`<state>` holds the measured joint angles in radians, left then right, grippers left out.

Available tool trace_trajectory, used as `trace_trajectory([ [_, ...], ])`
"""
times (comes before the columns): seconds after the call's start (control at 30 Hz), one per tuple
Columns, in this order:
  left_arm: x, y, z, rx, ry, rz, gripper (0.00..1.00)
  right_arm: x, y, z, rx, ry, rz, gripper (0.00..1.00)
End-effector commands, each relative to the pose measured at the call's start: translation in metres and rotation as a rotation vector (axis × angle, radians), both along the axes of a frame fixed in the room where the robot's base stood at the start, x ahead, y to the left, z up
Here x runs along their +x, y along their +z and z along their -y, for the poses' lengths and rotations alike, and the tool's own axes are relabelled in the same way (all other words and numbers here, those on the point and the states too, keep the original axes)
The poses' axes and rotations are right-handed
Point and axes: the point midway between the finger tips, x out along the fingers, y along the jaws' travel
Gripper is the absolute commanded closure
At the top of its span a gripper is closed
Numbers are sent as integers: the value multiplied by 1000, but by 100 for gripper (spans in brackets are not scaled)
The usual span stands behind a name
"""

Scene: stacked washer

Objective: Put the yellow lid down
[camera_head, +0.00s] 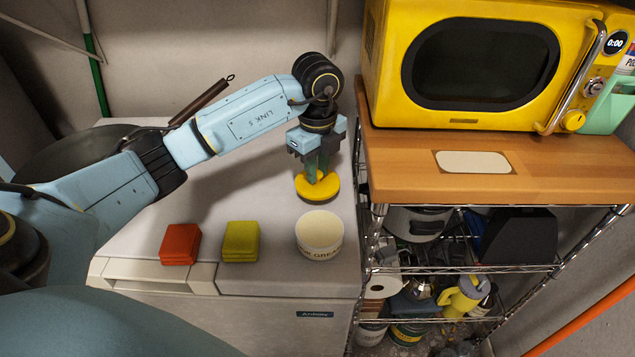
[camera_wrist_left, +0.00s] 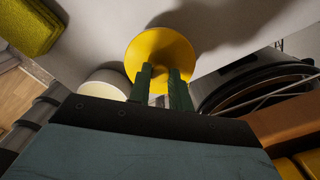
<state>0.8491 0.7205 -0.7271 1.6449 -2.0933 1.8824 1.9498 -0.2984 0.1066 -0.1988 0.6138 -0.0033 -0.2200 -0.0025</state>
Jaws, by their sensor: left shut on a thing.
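The yellow lid (camera_head: 318,188) is round and hangs from my left gripper (camera_head: 317,179). The gripper points down, its green fingers shut on the middle of the lid. In the left wrist view the lid (camera_wrist_left: 160,47) shows just beyond the fingertips (camera_wrist_left: 160,78). The lid is over the white top of the washer (camera_head: 190,230), behind the round white tub (camera_head: 319,234), not over its mouth. The tub has lettering on its side and also shows in the left wrist view (camera_wrist_left: 106,84). I cannot tell whether the lid touches the surface. My right gripper is out of view.
A red folded cloth (camera_head: 180,244) and a yellow-green folded cloth (camera_head: 241,241) lie left of the tub near the front edge. A wire rack (camera_head: 460,268) with a wooden top and a yellow microwave (camera_head: 480,60) stands close on the right.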

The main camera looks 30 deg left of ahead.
Motion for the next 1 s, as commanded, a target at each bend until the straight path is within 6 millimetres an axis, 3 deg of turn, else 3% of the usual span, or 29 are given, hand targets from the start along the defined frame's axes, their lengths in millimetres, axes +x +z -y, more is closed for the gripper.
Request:
trace_trajectory([
  [0.3,-1,-38,0,0,-1,-2,100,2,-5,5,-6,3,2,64],
  [0.67,0,-41,0,1,-2,-1,100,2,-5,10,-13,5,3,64],
  [0.7,0,-42,0,1,-2,-1,77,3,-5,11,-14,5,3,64],
  [0.8,0,-41,0,1,-2,-1,64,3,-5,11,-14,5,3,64],
  [0.87,0,-41,0,1,-2,-1,58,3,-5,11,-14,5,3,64],
  [1.0,0,-41,0,1,-2,0,58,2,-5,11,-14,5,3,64],
])
